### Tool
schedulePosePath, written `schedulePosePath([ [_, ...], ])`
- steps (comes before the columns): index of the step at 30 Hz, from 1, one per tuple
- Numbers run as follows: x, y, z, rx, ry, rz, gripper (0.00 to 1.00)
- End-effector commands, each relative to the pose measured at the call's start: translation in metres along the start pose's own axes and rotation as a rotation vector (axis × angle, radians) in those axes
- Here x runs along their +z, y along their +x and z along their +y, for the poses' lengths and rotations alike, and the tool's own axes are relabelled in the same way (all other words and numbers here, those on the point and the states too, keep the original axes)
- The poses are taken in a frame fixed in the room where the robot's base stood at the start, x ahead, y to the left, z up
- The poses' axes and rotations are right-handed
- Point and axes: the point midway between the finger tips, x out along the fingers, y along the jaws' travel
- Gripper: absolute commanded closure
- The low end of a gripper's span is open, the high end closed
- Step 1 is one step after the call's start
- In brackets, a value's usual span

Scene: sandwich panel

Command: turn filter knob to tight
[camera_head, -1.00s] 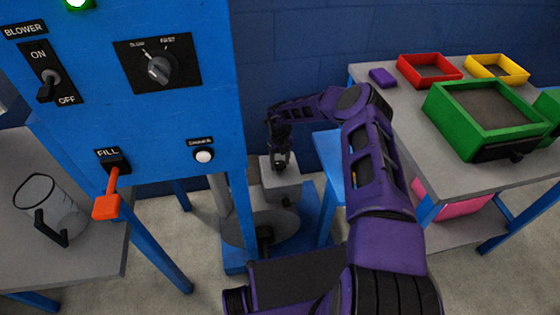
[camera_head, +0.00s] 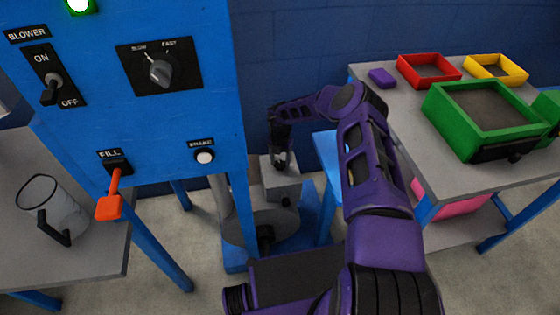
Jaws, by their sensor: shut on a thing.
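My gripper (camera_head: 280,160) points down at the top of a grey box (camera_head: 283,183), low behind the blue panel's right edge. Its fingers are small and dark here, and they are shut on what seems to be the filter knob at the box top. The knob itself is hidden by the fingers, so its pointer and any tight mark cannot be read. My purple arm reaches to it from the lower right.
The blue panel (camera_head: 120,125) carries a blower switch (camera_head: 51,88), a slow-fast dial (camera_head: 158,72), an orange fill lever (camera_head: 110,205) and a white button (camera_head: 204,157). A glass jug (camera_head: 55,215) stands left. A table at right holds red (camera_head: 428,70), yellow and green trays.

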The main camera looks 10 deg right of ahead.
Motion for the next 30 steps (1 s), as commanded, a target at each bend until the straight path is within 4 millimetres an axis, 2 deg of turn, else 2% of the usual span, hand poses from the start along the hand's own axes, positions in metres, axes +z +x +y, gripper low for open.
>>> schedulePosePath([
  [10,0.0005,-0.0005,0.0005,0.002,0.156,-0.001,0.94],
  [27,0.0005,-0.0005,0.0004,0.002,0.190,0.000,0.94],
  [28,0.0004,-0.0005,0.0004,0.002,0.190,0.000,0.37],
  [30,0.0004,-0.0005,0.0004,0.002,0.189,0.000,0.24],
])
